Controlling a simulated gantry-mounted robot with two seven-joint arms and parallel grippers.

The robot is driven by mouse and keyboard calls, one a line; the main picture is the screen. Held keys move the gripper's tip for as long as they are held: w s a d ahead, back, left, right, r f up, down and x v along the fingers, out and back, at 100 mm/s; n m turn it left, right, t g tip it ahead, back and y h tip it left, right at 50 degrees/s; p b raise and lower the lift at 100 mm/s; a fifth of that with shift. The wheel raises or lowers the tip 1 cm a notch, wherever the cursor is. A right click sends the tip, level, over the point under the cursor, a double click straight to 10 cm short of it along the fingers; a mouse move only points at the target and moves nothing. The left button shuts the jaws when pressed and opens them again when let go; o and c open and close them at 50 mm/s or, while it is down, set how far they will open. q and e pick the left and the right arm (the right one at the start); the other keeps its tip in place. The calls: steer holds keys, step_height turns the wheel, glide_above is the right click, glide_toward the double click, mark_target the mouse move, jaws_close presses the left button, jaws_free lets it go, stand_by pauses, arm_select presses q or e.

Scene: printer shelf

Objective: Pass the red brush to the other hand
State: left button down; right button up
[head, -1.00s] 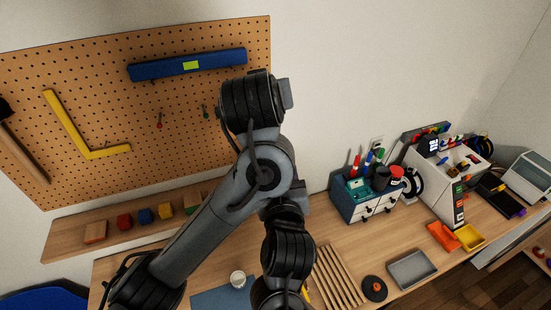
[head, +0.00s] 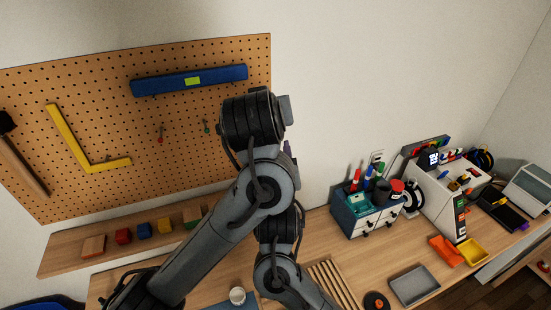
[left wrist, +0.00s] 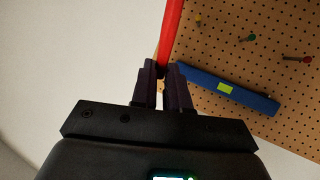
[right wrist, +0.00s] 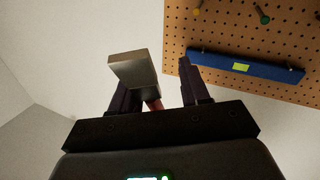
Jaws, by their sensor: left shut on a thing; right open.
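The red brush shows in the left wrist view as a long red handle (left wrist: 170,35) running up from between the fingers. My left gripper (left wrist: 164,66) is shut on this handle. In the right wrist view a grey, block-shaped end (right wrist: 134,68), likely of the brush, overlaps the left finger, with a little red below it. My right gripper (right wrist: 160,78) is open, and the brush end lies beside or just in front of its left finger; I cannot tell if they touch. In the head view my arms hide both grippers and the brush.
A pegboard (head: 110,140) with a blue bar (head: 190,80) and a yellow square (head: 68,135) is on the wall. Below it is a shelf with coloured blocks. A drawer box (head: 365,210) and grey tray (head: 414,284) stand on the bench (head: 340,255) to the right.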

steer(key=shift+w, duration=0.1)
jaws_close()
arm_select(q)
steer(key=c, duration=1)
jaws_free()
steer(key=shift+c, duration=0.2)
steer(key=shift+s, duration=0.1)
